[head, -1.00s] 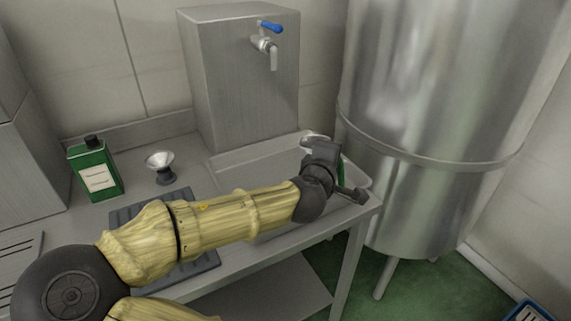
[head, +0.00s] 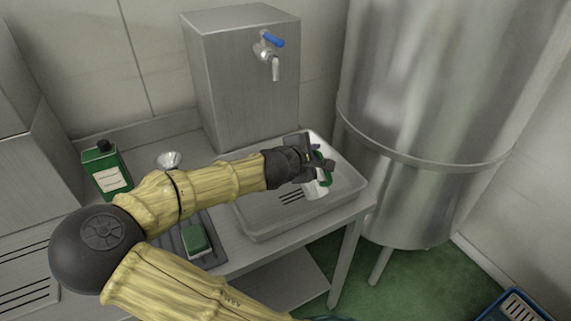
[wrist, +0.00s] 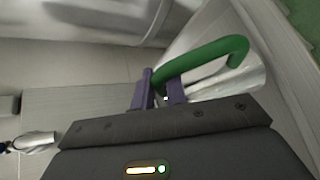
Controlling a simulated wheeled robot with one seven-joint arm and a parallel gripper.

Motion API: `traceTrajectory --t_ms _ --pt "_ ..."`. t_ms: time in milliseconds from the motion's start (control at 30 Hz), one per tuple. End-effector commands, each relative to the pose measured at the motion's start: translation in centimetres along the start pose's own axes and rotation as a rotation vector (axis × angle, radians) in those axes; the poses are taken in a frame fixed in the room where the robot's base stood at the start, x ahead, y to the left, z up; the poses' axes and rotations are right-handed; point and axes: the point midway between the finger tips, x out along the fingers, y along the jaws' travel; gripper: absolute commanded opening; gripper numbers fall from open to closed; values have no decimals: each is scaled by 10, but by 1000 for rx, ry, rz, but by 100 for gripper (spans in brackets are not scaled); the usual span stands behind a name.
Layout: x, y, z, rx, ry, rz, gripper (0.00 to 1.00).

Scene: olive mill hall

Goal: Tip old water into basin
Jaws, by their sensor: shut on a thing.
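My gripper (head: 312,167) is shut on the green handle (wrist: 207,60) of a shiny metal jug (head: 317,188). The jug is tilted and held over the grey metal basin (head: 246,234), apart from its floor as far as I can tell. In the wrist view, the jug's pale metal body (wrist: 232,84) shows behind the handle, and my fingers close at the handle's end. The gripper hides part of the jug in the head view. I cannot make out water in the jug or the basin.
A metal tank box with a blue-levered tap (head: 271,40) stands behind the basin. A large steel vat (head: 420,110) is close on the right. A green bottle (head: 107,172), a small metal cup-like piece (head: 169,159) and a green sponge (head: 196,239) on a dark mat are left.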

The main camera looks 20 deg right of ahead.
Motion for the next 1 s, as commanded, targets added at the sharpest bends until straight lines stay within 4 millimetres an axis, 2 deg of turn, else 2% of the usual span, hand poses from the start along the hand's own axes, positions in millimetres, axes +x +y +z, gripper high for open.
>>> traceTrajectory --t_ms 67,400,567,1000 --pt "-2 8 0 -35 -7 -17 0" --pt "2 12 -12 -184 -39 -97 0" --pt "5 10 -16 -215 -48 -116 0" --pt "4 22 -18 -310 -70 -168 0"
